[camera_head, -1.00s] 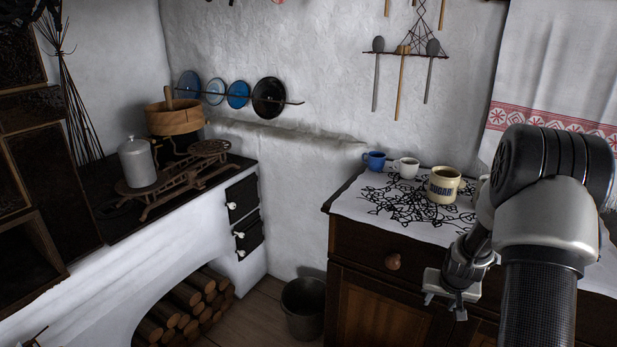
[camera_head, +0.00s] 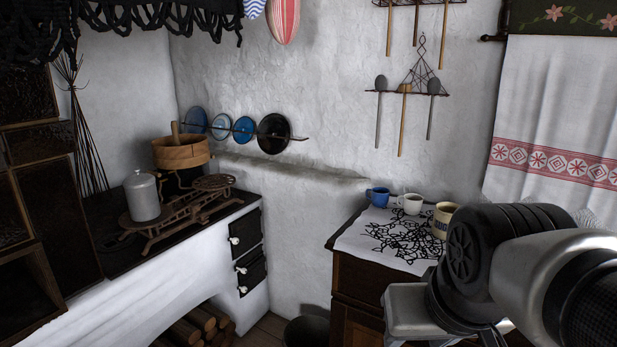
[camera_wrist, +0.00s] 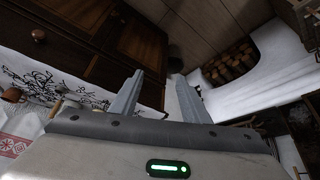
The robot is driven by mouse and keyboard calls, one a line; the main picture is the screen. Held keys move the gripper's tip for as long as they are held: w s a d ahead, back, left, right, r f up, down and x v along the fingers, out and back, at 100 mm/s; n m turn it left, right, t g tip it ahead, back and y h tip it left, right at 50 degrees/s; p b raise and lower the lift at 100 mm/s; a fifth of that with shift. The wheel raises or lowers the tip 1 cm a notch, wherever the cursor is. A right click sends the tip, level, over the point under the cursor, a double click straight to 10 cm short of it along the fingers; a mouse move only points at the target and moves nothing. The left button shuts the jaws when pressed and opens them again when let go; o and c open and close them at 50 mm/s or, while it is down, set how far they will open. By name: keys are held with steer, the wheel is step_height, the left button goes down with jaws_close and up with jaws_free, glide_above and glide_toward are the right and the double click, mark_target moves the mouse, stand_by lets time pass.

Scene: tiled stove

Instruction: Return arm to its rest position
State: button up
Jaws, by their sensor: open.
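My gripper (camera_wrist: 160,98) shows in the wrist view with its two grey fingers spread apart. Nothing is held between them. In the head view my arm fills the lower right corner, folded in front of the dark wooden cabinet (camera_head: 357,280). My gripper's fingertips cannot be made out there. The wrist view looks past the fingers at the cabinet (camera_wrist: 140,45) and the floor.
A blue mug (camera_head: 378,197), a white mug (camera_head: 411,204) and a cream sugar pot (camera_head: 441,222), partly hidden by my arm, stand on the cabinet's cloth (camera_head: 385,240). The stove (camera_head: 190,262) bears a scale (camera_head: 185,212). Firewood (camera_wrist: 232,62) lies under it.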

step_height(320, 180, up, 19)
steer(key=s+p, duration=0.2)
steer(key=p, duration=1.7)
steer(key=shift+s+a+r, duration=0.15)
steer(key=shift+a+r, duration=0.05)
steer(key=shift+a, duration=0.1)
